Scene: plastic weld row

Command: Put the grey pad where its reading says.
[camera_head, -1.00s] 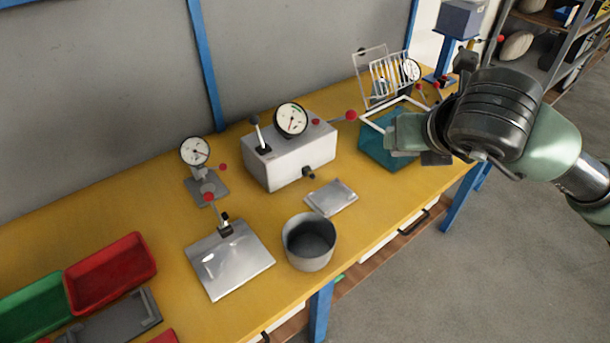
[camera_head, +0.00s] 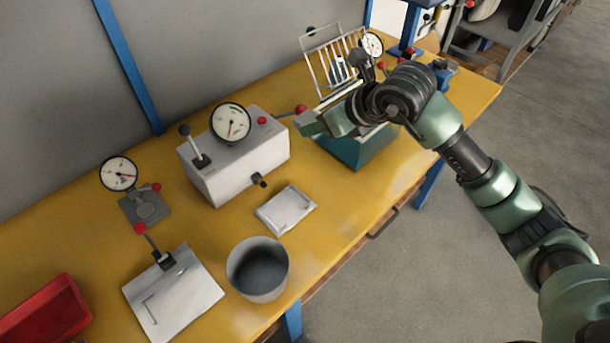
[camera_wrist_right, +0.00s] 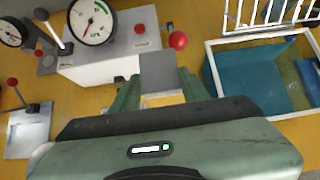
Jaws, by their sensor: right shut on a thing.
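The grey pad (camera_wrist_right: 160,72) shows as a flat square in the right wrist view, between the fingers of my right gripper (camera_wrist_right: 165,98). The right gripper (camera_head: 318,122) is shut on it and holds it above the table, between the tester box and the teal bin. The white tester box (camera_head: 238,170) has a round dial (camera_head: 230,123) with a needle and a green arc; it also shows in the wrist view (camera_wrist_right: 92,22). The exact reading is too small to tell. My left gripper is out of view.
The open teal bin (camera_head: 352,152) stands right of the box, a wire rack (camera_head: 328,65) behind it. A lever with a red knob (camera_head: 301,109) is close to my gripper. A metal plate (camera_head: 286,209), grey pot (camera_head: 258,270), small gauge (camera_head: 119,174) and red tray (camera_head: 45,318) stand leftward.

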